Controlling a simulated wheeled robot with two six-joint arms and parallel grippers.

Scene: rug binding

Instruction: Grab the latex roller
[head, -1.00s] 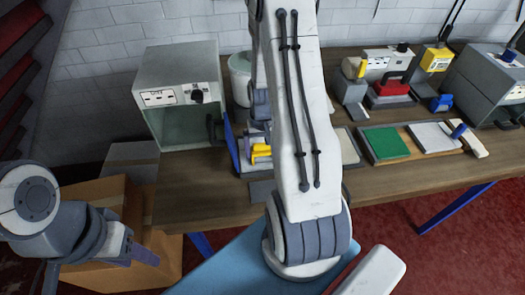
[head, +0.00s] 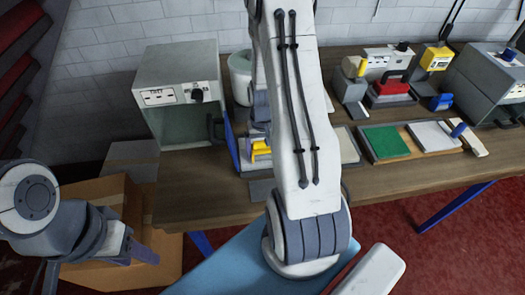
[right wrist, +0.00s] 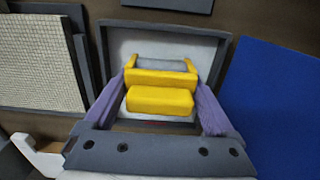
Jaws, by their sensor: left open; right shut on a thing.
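The latex roller is taken to be the yellow-framed tool with a grey roller (right wrist: 160,78); it also shows in the head view (head: 261,149), partly hidden by my right arm. It sits within a grey-rimmed shallow tray (right wrist: 113,45). My right gripper (right wrist: 160,92) is shut on the roller, one purple finger on each side of its yellow frame. In the head view my right arm hides most of this gripper. My left gripper (head: 142,253) is open and empty at the lower left, beside the table and above cardboard boxes.
A grey open-fronted box (head: 178,65) stands left of the tray on the wooden table (head: 200,200). A white bucket (head: 240,75) is behind. A blue panel (right wrist: 270,105) flanks the roller's tray.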

